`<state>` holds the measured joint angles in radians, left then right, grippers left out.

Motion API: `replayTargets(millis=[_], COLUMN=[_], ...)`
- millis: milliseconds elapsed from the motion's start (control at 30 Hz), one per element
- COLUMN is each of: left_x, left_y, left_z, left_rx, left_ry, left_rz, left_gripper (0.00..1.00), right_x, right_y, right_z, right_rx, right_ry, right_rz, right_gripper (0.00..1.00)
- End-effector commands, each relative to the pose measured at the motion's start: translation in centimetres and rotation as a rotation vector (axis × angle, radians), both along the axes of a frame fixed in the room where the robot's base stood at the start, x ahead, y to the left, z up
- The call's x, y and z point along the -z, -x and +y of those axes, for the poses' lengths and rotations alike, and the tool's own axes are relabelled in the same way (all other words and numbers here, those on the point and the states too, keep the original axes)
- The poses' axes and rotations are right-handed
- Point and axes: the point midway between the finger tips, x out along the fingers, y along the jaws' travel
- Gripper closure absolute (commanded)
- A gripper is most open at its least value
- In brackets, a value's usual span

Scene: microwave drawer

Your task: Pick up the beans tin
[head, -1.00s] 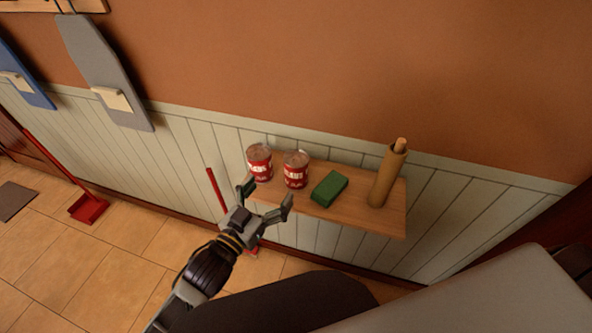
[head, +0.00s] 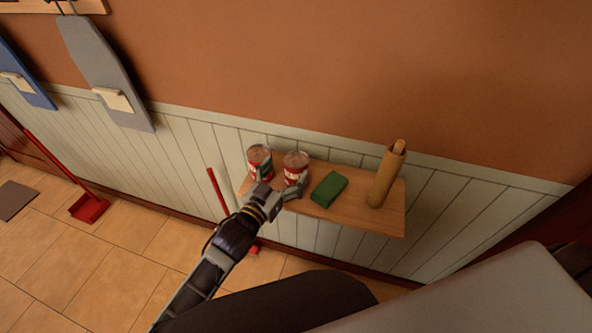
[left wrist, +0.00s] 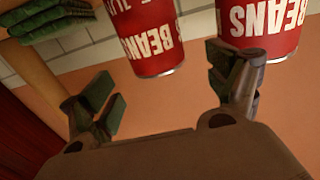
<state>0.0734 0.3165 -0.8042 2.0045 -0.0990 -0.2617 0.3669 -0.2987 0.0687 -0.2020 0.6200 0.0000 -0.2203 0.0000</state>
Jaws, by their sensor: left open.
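Two red-and-white tins with metal tops stand upright side by side at the left end of a wooden wall shelf (head: 335,213). Both labels read BEANS in the left wrist view. The right tin (head: 295,163) shows in the middle of the left wrist view (left wrist: 150,40). The left tin (head: 258,157) shows at the right of that view (left wrist: 262,22). My left gripper (head: 283,182) is open at the shelf's front edge. Its fingers (left wrist: 165,85) spread to either side of the right tin, one passing between the tins. I cannot tell whether they touch. My right gripper is out of view.
A tan roll (head: 387,176) stands near the right end. The wall is close behind. A red-handled tool (head: 216,191) stands below left, and a red dustpan (head: 88,208) is on the floor.

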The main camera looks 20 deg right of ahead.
Motion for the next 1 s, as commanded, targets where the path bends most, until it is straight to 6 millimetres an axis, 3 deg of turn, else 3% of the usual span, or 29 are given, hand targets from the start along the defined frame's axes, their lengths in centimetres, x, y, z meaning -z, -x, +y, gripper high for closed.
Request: replayTargets(millis=[633,1000], left_x=[-0.1,-0.1], left_y=[-0.8,-2.8], left_z=[-0.8,-3.0], left_rx=[0.0,0.0], left_ry=[0.001,0.001], left_rz=[-0.001,-0.001], left_gripper=[0.11,0.11], right_x=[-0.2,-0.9], right_y=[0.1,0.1], right_z=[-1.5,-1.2], right_rx=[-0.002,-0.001], right_ry=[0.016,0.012], right_rz=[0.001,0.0], right_gripper=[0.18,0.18])
